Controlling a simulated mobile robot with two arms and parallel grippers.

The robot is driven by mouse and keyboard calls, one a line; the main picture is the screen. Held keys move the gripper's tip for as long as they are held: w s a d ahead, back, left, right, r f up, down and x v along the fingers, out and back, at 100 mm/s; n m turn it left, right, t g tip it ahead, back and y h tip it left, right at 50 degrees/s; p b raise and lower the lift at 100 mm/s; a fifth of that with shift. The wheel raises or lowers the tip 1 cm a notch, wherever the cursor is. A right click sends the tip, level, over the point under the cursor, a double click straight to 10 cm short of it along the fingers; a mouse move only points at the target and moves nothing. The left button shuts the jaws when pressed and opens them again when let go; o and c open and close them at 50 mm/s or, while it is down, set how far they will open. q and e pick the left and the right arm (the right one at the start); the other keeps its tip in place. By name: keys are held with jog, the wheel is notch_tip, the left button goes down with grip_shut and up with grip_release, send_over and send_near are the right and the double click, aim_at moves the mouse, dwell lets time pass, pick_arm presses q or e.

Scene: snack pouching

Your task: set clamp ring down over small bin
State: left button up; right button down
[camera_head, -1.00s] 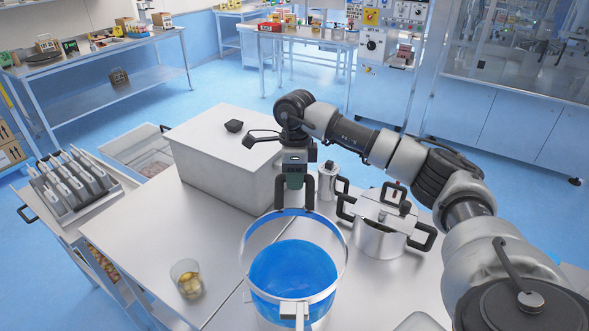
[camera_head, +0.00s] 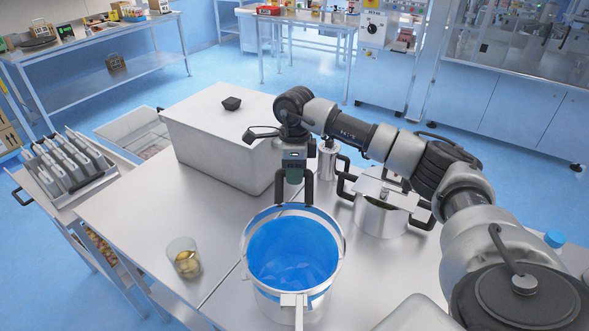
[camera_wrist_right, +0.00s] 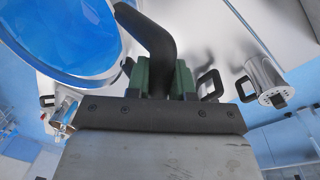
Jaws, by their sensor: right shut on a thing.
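The small bin (camera_head: 270,307) stands upright on the metal table with a blue liner (camera_head: 292,250) inside it. The silver clamp ring (camera_head: 341,262) lies at the bin's mouth, circling the blue liner, with its clamp block (camera_head: 294,299) at the near side. Whether it rests fully on the rim, I cannot tell. My right gripper (camera_head: 294,203) points down and is shut on the ring's far edge. In the right wrist view, the ring (camera_wrist_right: 122,55) curves around the blue liner beside my dark finger. My left gripper is not in view.
A lidded pot (camera_head: 381,215) and a small metal canister (camera_head: 328,160) stand right of my gripper. A large lidded box (camera_head: 225,150) is behind left. A clear cup with yellowish pieces (camera_head: 184,258) stands left. The table between cup and box is clear.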

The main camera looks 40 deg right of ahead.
jog(key=shift+f+b, duration=1.65)
jog(key=shift+f, duration=1.05)
jog(key=c, duration=0.9)
grip_release()
notch_tip(320, 180, up, 11)
jog(key=b, duration=0.2)
jog(key=shift+w+d, duration=0.3)
jog(key=shift+w, duration=0.15)
jog(key=shift+f, duration=0.15)
